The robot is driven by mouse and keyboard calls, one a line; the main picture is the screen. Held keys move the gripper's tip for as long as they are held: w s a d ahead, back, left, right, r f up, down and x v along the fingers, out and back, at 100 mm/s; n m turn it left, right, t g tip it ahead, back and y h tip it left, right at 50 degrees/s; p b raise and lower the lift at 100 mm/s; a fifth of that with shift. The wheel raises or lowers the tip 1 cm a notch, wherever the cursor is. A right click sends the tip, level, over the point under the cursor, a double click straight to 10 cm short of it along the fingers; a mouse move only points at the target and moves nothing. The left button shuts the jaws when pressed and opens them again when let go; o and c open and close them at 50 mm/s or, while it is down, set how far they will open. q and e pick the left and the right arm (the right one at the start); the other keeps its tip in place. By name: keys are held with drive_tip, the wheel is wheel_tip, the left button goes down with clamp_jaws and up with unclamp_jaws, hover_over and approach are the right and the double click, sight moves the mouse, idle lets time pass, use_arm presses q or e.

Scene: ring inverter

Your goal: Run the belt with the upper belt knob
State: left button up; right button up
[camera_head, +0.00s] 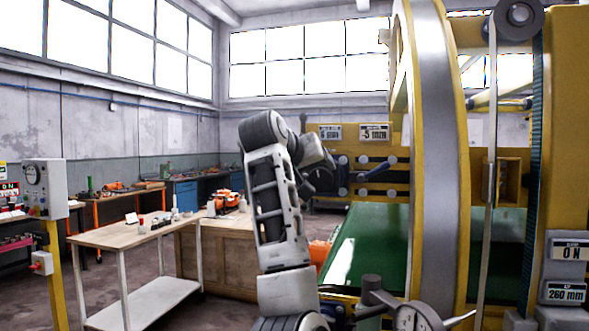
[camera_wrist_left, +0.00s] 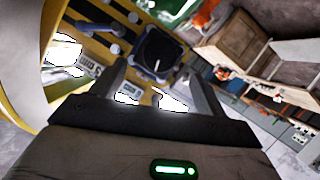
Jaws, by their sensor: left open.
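My left gripper (camera_head: 312,152) is raised in front of the yellow machine panel (camera_head: 385,187), its arm rising from the bottom of the head view. In the left wrist view the gripper (camera_wrist_left: 156,70) is open, with its fingers apart and nothing held. In the head view a dark part (camera_head: 320,178) sits beside the gripper, partly hidden. I cannot tell which is the upper belt knob. The green belt (camera_head: 368,245) runs below.
A large yellow and grey ring (camera_head: 440,150) stands right of my arm.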

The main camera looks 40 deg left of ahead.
use_arm(q)
drive_tip(key=b+v, duration=0.1)
drive_tip(key=v, duration=0.7)
use_arm(e)
drive_tip(key=shift+a+f, duration=0.2)
drive_tip(key=shift+f, duration=0.05)
use_arm(q)
drive_tip(key=shift+s, duration=0.1)
